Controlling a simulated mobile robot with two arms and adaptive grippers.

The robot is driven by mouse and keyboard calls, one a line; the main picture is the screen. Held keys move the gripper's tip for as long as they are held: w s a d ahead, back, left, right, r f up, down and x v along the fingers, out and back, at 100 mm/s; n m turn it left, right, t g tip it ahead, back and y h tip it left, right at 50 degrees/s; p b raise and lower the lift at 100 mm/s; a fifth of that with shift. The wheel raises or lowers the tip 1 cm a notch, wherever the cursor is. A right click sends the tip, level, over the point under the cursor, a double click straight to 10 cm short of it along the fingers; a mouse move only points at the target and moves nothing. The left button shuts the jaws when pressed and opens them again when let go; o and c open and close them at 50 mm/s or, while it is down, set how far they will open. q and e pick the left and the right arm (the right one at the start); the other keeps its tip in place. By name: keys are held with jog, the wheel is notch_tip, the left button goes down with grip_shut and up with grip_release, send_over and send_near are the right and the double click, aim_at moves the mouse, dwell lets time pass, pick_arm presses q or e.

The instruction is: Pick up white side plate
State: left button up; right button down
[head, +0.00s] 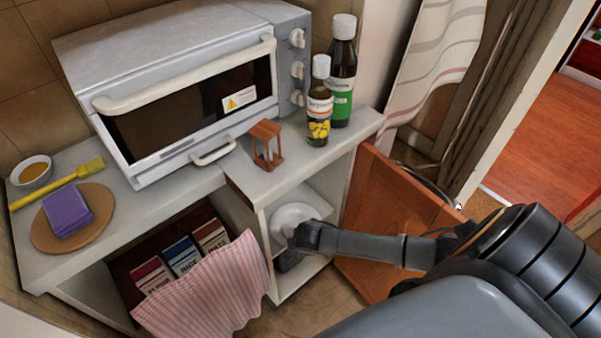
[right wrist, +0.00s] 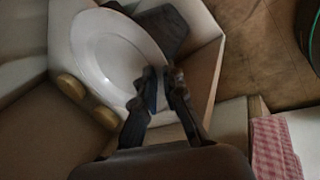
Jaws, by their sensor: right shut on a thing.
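The white side plate (head: 290,214) is inside the open cabinet under the counter, leaning or tilted; I cannot tell which from here. In the right wrist view the plate (right wrist: 112,52) fills the upper left. My right gripper (head: 302,238) reaches into the cabinet at the plate's near edge. In the right wrist view its fingertips (right wrist: 162,78) are close together on the plate's rim. My left gripper is not in view.
The cabinet's wooden door (head: 385,225) stands open beside my right arm. A pink striped cloth (head: 210,288) hangs left of the cabinet opening. A toaster oven (head: 180,75), small wooden lantern (head: 267,145) and two bottles, one green-labelled (head: 341,85), stand on the counter above.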

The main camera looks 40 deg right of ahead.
jog(key=c, duration=1.4)
grip_release()
jog(key=shift+f, duration=0.1)
jog(key=shift+o, duration=0.2)
jog(key=v, duration=1.2)
jog(key=shift+c, duration=0.4)
